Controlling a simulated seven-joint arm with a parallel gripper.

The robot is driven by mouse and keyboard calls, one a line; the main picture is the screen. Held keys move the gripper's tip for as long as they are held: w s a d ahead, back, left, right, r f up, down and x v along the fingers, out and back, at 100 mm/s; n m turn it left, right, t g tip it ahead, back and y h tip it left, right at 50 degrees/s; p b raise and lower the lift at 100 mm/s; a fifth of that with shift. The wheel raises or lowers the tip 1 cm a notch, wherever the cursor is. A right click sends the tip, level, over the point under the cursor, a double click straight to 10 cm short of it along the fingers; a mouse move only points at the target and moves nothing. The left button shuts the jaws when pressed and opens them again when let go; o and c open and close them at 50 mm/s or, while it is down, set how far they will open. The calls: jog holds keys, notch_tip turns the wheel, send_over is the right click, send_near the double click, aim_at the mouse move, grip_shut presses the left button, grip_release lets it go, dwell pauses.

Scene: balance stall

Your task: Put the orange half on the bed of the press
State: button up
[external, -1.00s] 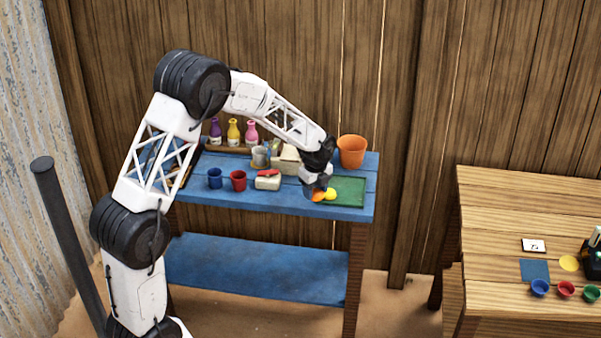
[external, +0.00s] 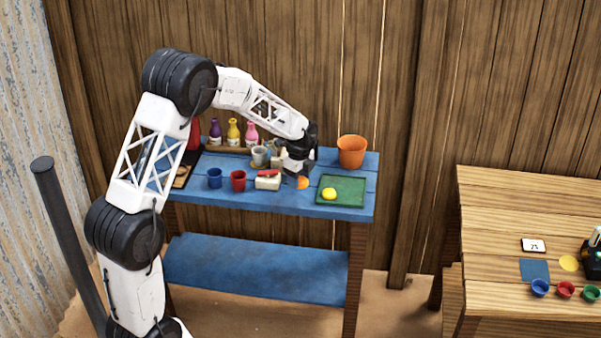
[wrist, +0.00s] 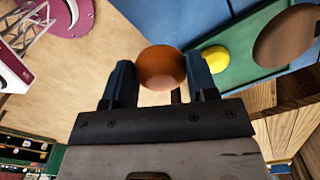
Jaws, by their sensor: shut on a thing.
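The orange half (external: 303,183) is in my gripper (external: 299,176), low over the blue bench, left of the green tray. In the wrist view the orange half (wrist: 161,67) sits between the two dark fingers of my gripper (wrist: 160,80), which are shut on it. I cannot tell from the external view whether it touches the bench top. A small cream block with a red top part (external: 267,180) stands just left of my gripper; I cannot tell if it is the press. A dark device (external: 592,262) at the right picture edge is cut off.
The green tray (external: 350,184) holds a yellow piece (external: 329,193). An orange pot (external: 352,151) stands behind it. A blue cup (external: 214,178) and a red cup (external: 238,181) stand at left, bottles (external: 233,131) at the back. A wooden table (external: 500,215) stands at right.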

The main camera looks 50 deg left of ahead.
jog(key=s+a+r+n, duration=0.3)
jog(key=s+a+n, duration=0.2)
jog(key=a, duration=0.4)
jog(key=shift+a+r+n, duration=0.25)
jog(key=shift+r+n, duration=0.05)
jog(key=shift+w, duration=0.1)
jog(key=w+a, duration=0.2)
jog(key=w, duration=0.2)
jog(key=w+a+f, duration=0.1)
jog(key=w+a, duration=0.2)
jog(key=w, duration=0.2)
jog(key=w+a, duration=0.3)
jog(key=w, duration=0.1)
jog(key=shift+w+f, duration=0.25)
jog(key=shift+w, duration=0.15)
jog(key=shift+f, duration=0.1)
jog(key=shift+f, duration=1.65)
jog(key=shift+f, duration=0.15)
